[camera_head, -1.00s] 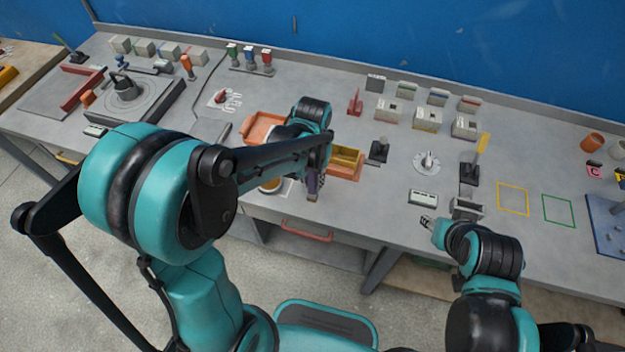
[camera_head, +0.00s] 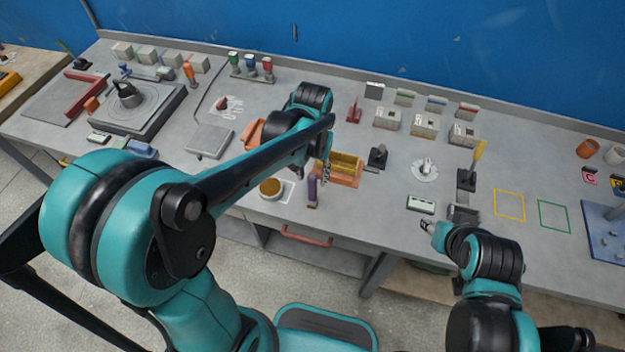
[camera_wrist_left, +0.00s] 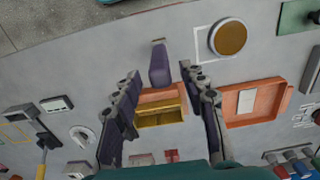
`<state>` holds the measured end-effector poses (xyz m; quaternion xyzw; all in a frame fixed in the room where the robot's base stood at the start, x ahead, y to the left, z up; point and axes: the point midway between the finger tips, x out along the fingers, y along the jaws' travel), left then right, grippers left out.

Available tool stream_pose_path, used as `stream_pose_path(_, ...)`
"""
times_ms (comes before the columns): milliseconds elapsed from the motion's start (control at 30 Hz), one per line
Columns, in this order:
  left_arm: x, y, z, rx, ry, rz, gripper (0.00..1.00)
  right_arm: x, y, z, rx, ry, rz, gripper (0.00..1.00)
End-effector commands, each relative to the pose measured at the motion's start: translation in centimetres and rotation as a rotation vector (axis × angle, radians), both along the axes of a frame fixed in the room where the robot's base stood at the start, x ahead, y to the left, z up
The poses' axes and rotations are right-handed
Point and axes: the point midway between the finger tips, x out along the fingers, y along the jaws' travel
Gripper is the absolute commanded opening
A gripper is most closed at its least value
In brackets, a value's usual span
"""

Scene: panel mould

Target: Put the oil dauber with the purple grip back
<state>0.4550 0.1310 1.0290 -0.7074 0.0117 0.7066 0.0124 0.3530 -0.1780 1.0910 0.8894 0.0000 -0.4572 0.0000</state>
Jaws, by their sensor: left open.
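The oil dauber with the purple grip (camera_head: 312,190) is near the front edge of the bench, in front of the orange tray with yellow inside (camera_head: 352,181). My left gripper (camera_head: 325,172) is open just behind the dauber. In the left wrist view its fingers are spread on either side, and the dauber shows between and beyond their tips. My right gripper (camera_head: 430,226) is low at the front edge; its jaws are too small to read.
A round dish of brown oil (camera_head: 270,187) sits left of the dauber. Another orange tray (camera_head: 252,133) is partly behind my left arm. A black stand (camera_head: 377,157) is to the right. Bare bench lies between the dauber and the small white-faced box (camera_head: 421,205).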

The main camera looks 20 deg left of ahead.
Motion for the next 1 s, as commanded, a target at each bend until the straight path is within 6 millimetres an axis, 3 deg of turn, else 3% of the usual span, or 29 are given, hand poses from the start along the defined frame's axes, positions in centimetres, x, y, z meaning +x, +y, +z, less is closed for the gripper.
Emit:
stream_pose_path(33,0.0,0.0,1.4,0.000,0.000,0.000,0.42,0.0,0.0,0.6,0.000,0.000,0.000,0.40)
stream_pose_path(200,0.0,0.0,4.2,0.000,0.000,0.000,0.42,0.0,0.0,1.3,0.000,0.000,0.000,0.40)
stream_pose_path(467,-0.9,0.4,6.2,-0.004,-0.041,0.003,0.42,0.0,0.0,1.5,0.000,0.000,0.000,0.40)
stream_pose_path(733,-6.1,2.9,8.2,-0.020,-0.318,0.021,0.42,0.0,0.0,1.5,0.000,0.000,0.000,0.40)
stream_pose_path(1000,-9.7,4.4,8.0,-0.015,-0.564,0.031,0.42,0.0,0.0,1.5,0.000,0.000,0.000,0.40)
